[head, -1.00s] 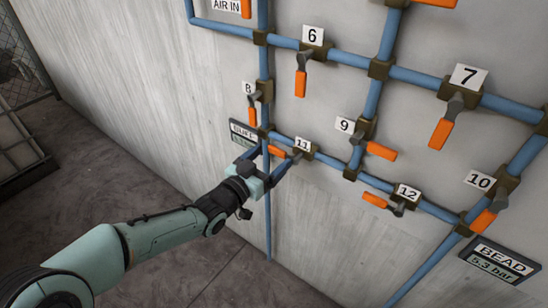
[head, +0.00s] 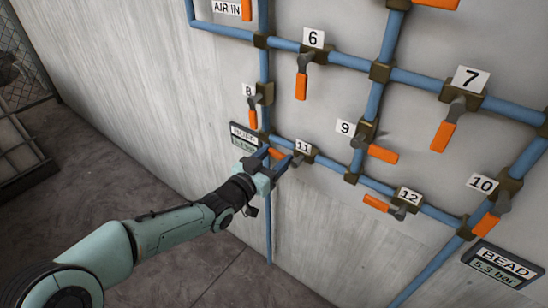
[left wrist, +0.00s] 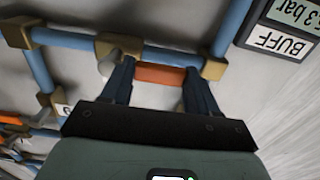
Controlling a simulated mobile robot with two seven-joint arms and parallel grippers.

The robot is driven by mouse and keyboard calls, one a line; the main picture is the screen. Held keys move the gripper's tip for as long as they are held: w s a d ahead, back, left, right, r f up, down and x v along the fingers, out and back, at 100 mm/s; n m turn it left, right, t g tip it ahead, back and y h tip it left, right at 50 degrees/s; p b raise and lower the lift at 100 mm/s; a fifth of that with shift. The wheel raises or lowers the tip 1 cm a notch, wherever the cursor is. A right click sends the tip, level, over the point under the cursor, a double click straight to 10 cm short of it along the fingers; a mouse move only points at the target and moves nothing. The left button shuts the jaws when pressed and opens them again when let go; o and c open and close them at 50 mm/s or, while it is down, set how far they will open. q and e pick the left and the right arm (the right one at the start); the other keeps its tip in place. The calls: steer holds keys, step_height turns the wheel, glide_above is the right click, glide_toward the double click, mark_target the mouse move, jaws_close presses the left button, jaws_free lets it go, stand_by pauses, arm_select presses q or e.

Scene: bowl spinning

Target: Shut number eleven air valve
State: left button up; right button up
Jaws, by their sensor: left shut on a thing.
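The valve labelled 11 (head: 304,153) sits on a blue pipe low on the wall. Its orange handle (head: 277,153) points left from the valve body, roughly along the pipe. My left gripper (head: 276,158) is at this handle, shut on it. In the left wrist view, the orange handle (left wrist: 160,75) spans the space between my two dark fingers (left wrist: 158,82), with the pipe just behind it. My right gripper is in neither view.
Neighbouring valves with orange handles are 8 (head: 264,94) above, 9 (head: 366,134) to the right and 12 (head: 404,207) lower right. The BUFF gauge (head: 243,137) is just left of my gripper. The floor (head: 110,190) below is clear.

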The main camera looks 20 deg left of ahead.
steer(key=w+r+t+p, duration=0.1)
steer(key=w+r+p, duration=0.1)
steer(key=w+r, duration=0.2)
arm_select(q)
steer(key=s+d+f+n+p, duration=0.2)
steer(key=d+f+n, duration=0.3)
steer(key=n, duration=1.2)
steer(key=shift+f+n+p, duration=0.3)
steer(key=shift+n+p, duration=0.1)
steer(key=shift+p, duration=0.15)
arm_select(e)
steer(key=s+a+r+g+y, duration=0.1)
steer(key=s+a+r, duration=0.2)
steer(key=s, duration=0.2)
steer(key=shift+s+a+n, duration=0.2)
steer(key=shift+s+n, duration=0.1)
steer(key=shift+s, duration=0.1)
arm_select(q)
steer(key=shift+d, duration=0.15)
steer(key=o, duration=1.5)
steer(key=shift+r, duration=0.1)
